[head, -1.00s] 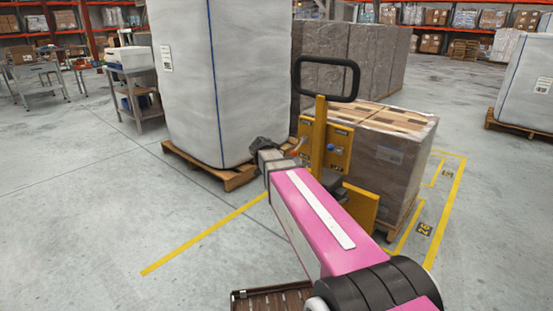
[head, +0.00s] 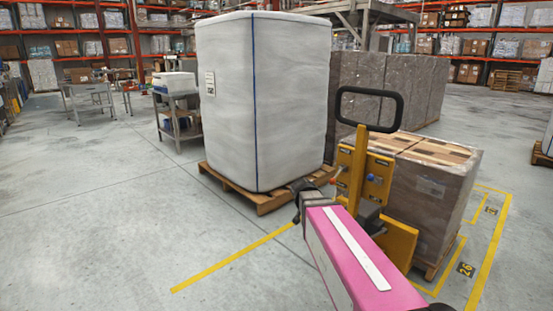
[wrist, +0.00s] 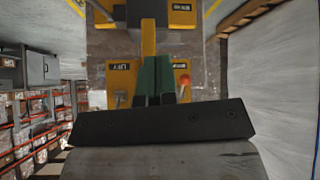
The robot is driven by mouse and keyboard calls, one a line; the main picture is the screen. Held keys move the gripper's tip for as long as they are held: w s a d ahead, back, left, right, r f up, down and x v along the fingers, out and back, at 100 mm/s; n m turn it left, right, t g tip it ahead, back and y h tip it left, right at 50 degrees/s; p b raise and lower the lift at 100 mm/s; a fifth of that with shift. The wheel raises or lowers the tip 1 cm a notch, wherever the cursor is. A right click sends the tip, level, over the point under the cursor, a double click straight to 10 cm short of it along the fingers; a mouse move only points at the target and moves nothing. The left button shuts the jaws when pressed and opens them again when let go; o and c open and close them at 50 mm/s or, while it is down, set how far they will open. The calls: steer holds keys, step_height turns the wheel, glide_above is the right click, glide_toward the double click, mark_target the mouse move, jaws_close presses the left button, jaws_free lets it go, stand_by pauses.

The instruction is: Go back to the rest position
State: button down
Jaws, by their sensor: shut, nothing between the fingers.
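My pink arm reaches forward from the lower right of the head view. My gripper (head: 301,187) is at its far end, dark and small, just left of the yellow pallet jack (head: 402,240) in the picture. In the wrist view the two greenish fingers (wrist: 157,77) stand together in the middle, with nothing held between them. Behind them are yellow panels of the jack and a red knob (wrist: 184,80). From these views I cannot tell the exact gap between the fingers and the jack.
The jack's black loop handle (head: 369,108) rises beside my arm. A wrapped carton stack (head: 428,195) stands behind the jack. A tall white wrapped load (head: 265,100) stands on a wooden pallet (head: 262,200) beyond my gripper. Open floor (head: 100,230) lies to the left.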

steer(key=s+f+n+g+y, duration=0.2)
steer(key=s+f+n+g, duration=0.1)
steer(key=s+f, duration=0.3)
steer(key=s+a+f+n+g+y, duration=0.1)
steer(key=s+f+n+g+y, duration=0.1)
steer(key=s+f, duration=0.5)
steer(key=s+n+y, duration=0.1)
steer(key=s+n, duration=0.1)
steer(key=s, duration=0.2)
steer(key=shift+s+a+g, duration=0.15)
steer(key=shift+s+g, duration=0.1)
steer(key=shift+g, duration=0.15)
steer(key=shift+r, duration=0.1)
